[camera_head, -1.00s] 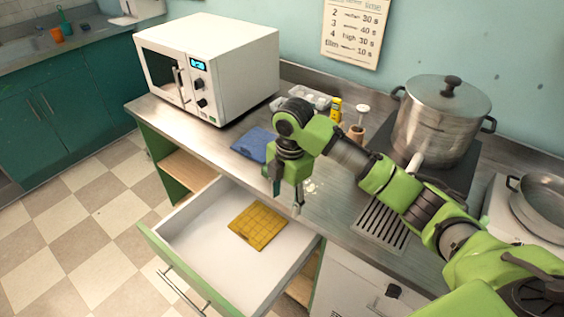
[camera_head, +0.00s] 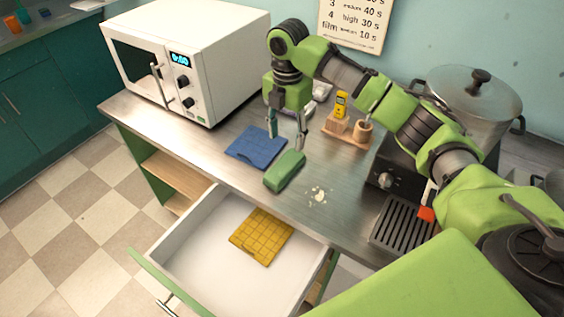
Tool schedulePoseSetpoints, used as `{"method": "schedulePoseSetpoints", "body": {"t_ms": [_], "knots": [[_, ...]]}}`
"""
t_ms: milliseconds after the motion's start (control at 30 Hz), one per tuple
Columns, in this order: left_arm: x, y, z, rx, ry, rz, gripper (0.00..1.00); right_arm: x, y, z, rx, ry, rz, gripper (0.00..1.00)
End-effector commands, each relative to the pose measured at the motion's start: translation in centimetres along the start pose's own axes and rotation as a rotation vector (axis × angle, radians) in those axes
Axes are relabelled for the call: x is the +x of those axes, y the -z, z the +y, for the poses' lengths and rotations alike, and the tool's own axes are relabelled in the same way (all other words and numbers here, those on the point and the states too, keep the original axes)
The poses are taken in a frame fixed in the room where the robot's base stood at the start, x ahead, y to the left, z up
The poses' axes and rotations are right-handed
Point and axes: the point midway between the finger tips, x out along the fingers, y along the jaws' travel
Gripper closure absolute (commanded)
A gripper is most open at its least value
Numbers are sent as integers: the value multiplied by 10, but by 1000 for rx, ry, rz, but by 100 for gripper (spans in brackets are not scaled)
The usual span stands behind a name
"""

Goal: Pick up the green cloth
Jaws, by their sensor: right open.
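The green cloth (camera_head: 285,171) lies on the counter as a thick, rounded bundle, just in front of a flat blue cloth (camera_head: 256,147). My right gripper (camera_head: 287,142) points down above the counter, behind the green cloth in the picture. Its two fingers are apart and nothing is between them. The gripper does not hold the green cloth. A yellow cloth (camera_head: 262,237) lies flat in the open drawer (camera_head: 190,250). My left gripper is not in view.
A white microwave (camera_head: 185,60) stands at the left of the counter (camera_head: 225,175). A wooden holder with a yellow item (camera_head: 342,105) is right of the gripper. A large pot (camera_head: 470,105) stands on the stove at the right. Pale crumbs (camera_head: 317,195) lie right of the green cloth.

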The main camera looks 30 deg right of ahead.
Motion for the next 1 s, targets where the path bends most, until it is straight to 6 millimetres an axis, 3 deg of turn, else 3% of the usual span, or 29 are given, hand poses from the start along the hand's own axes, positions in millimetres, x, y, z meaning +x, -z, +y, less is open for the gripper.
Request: {"method": "schedulePoseSetpoints", "body": {"t_ms": [100, 267, 367, 667, 800, 1000], "knots": [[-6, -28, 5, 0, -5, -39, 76, 25, 0, -1, 2, 6, 1, 51], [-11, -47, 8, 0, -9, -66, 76, 50, 0, 0, 2, 3, 0, 51], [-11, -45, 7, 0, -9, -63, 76, 59, 0, 0, 2, 2, -1, 51], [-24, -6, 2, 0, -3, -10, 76, 90, 7, 2, 1, 5, 0, 51], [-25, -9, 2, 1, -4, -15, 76, 108, 6, 2, 1, 2, -1, 51], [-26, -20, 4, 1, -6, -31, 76, 113, 6, 2, 1, 0, -2, 51]]}}
